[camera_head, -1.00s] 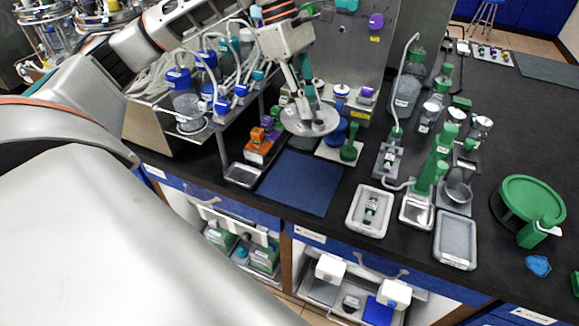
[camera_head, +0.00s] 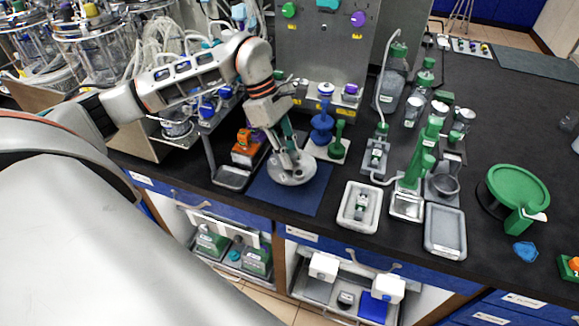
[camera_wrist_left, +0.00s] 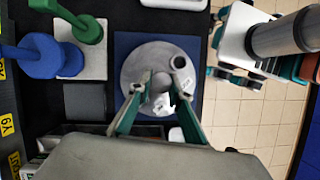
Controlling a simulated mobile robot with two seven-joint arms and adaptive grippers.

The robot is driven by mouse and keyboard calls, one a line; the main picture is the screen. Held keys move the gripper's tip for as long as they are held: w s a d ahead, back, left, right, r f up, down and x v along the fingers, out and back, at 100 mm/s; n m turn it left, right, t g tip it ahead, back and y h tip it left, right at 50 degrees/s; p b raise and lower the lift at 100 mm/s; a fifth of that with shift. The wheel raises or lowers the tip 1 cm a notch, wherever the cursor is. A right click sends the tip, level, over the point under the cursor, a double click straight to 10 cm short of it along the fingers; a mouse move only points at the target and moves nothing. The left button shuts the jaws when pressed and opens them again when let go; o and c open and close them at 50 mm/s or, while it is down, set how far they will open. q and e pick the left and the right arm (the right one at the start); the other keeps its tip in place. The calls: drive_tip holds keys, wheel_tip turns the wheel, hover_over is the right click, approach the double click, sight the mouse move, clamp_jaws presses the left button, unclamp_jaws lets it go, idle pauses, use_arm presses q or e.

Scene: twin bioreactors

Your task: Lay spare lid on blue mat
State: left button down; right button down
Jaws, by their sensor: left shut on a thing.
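The spare lid is a round grey metal disc (camera_head: 291,172) with a central knob and a dark port on top. My left gripper (camera_head: 284,155) is shut on its knob from above. The blue mat (camera_head: 291,199) lies flat near the counter's front edge, partly hidden under the lid. In the left wrist view the lid (camera_wrist_left: 146,66) is over the blue mat (camera_wrist_left: 196,45), and the fingers of my left gripper (camera_wrist_left: 160,85) flank the knob. I cannot tell whether the lid touches the mat.
A white plate with blue and green tools (camera_head: 322,132) stands behind the mat on the right. An orange block (camera_head: 247,148) and a small grey tray (camera_head: 231,177) are on the left. A white tray (camera_head: 345,217) stands to the right. The counter edge is close in front.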

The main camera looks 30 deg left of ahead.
use_arm(q)
drive_tip(key=shift+f, duration=2.25)
drive_tip(key=shift+f, duration=0.1)
drive_tip(key=c, duration=1.9)
unclamp_jaws()
drive_tip(key=shift+f, duration=0.1)
drive_tip(key=shift+r, duration=0.35)
drive_tip(key=v, duration=1.1)
drive_tip(key=shift+a+r, duration=0.1)
drive_tip(key=shift+r, duration=0.2)
